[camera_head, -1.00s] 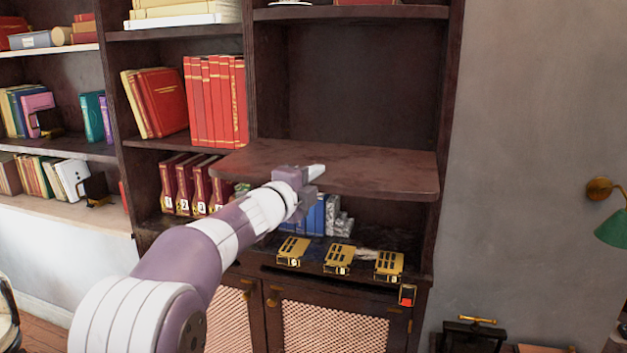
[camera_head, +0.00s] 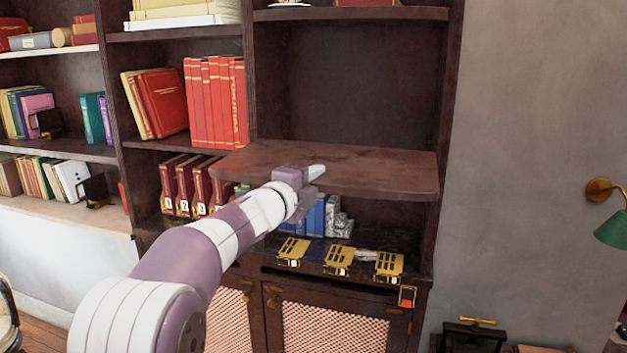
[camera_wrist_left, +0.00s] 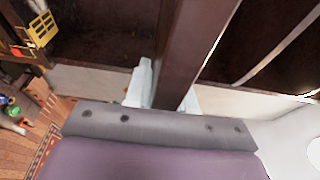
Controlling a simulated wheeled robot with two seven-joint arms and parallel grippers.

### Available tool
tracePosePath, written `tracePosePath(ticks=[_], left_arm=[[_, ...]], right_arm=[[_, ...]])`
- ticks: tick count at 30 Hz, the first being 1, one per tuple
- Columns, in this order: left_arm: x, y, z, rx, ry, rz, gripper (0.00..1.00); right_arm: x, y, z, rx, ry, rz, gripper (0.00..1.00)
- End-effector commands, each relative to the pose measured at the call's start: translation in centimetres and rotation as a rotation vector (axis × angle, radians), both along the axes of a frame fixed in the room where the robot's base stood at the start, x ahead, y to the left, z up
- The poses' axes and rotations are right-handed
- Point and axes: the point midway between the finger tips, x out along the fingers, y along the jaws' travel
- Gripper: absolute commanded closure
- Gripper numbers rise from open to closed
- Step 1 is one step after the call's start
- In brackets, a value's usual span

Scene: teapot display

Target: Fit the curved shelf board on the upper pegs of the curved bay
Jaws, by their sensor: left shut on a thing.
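The curved shelf board (camera_head: 375,170) is dark brown and lies about level in the right-hand bay (camera_head: 365,85), its front edge jutting out a little. My left gripper (camera_head: 316,171) is shut on the board's front edge. In the left wrist view the board (camera_wrist_left: 190,50) runs between the two fingers (camera_wrist_left: 162,95). The pegs are hidden, so I cannot tell whether the board touches them. My right gripper is in neither view.
Below the board, blue books (camera_head: 316,216) and several brass pieces (camera_head: 338,260) stand on the lower ledge. The space above the board is clear. A green lamp (camera_head: 612,230) hangs at the far right.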

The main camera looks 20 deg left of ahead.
Motion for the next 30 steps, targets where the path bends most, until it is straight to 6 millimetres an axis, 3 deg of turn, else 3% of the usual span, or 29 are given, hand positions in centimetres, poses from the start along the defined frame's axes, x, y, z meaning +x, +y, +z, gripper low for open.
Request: tracePosePath(ticks=[23, 30], left_arm=[[-0.1, 0.0, 0.4, 0.001, -0.009, -0.002, 1.00], [-0.4, -1.0, 1.5, 0.001, -0.010, -0.050, 1.00]], right_arm=[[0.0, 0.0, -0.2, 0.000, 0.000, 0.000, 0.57], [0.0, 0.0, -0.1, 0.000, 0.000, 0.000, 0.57]])
